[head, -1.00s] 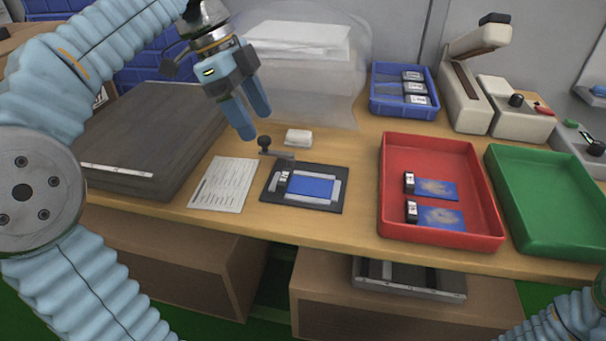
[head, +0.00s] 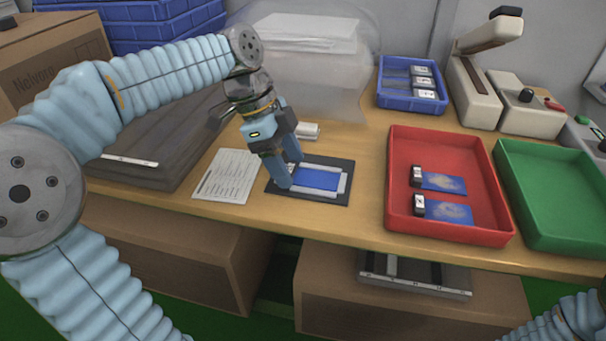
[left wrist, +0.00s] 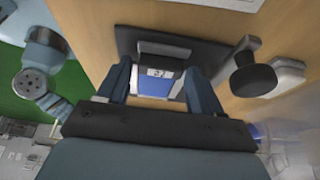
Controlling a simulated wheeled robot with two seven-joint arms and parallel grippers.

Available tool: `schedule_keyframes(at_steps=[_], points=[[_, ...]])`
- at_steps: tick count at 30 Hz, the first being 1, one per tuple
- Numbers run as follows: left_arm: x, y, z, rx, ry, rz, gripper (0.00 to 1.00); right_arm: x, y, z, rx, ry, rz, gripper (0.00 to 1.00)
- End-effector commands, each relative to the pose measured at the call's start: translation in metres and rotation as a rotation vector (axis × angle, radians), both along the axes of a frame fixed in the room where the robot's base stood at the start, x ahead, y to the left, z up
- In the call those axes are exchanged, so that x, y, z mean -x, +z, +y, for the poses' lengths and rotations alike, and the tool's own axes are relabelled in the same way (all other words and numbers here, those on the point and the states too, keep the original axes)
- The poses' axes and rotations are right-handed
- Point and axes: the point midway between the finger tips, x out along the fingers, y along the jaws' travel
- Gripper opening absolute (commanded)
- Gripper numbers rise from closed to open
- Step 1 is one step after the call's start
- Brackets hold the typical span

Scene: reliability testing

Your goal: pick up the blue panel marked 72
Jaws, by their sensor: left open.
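The blue panel (head: 319,178) lies flat in a pale frame on a dark fixture plate (head: 343,197) near the table's front edge. In the left wrist view, the panel (left wrist: 152,87) shows a white label at its end; I cannot read the number. My left gripper (head: 290,171) is open and lowered over the panel's left end, pointing down. In the left wrist view, the fingers of my left gripper (left wrist: 159,70) stand on either side of the labelled end, with gaps visible. In the head view the fingers hide that end. My right gripper is out of view.
A black knob (left wrist: 254,81) stands beside the fixture. A printed sheet (head: 226,177) lies left of it. The red tray (head: 398,213) holds two blue panels; the green tray (head: 560,235) is empty. A blue bin (head: 410,104) and beige machine (head: 475,85) stand behind.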

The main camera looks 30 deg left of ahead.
Motion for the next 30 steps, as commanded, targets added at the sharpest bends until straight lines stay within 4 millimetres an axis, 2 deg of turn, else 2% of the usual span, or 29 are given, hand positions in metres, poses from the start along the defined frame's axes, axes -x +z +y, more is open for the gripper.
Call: schedule_keyframes(at_steps=[2, 10, 17, 22, 26, 30], points=[[0.0, 0.0, 0.0, 0.0, 0.0, 0.0, 0.63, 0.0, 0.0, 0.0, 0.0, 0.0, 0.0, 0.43], [0.0, 0.0, 0.0, 0.0, 0.0, 0.0, 0.23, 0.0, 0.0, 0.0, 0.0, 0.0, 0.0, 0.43], [0.0, 0.001, 0.0, 0.0, 0.0, 0.0, 0.23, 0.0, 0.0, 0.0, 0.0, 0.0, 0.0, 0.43], [-0.001, 0.012, 0.0, 0.0, 0.0, -0.002, 0.23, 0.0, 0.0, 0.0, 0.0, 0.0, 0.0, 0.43], [0.0, 0.035, 0.0, 0.0, -0.001, -0.005, 0.23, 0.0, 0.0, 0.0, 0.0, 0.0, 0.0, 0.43], [0.027, 0.066, -0.008, -0.001, 0.0, -0.007, 0.23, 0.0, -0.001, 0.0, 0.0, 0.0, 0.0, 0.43]])
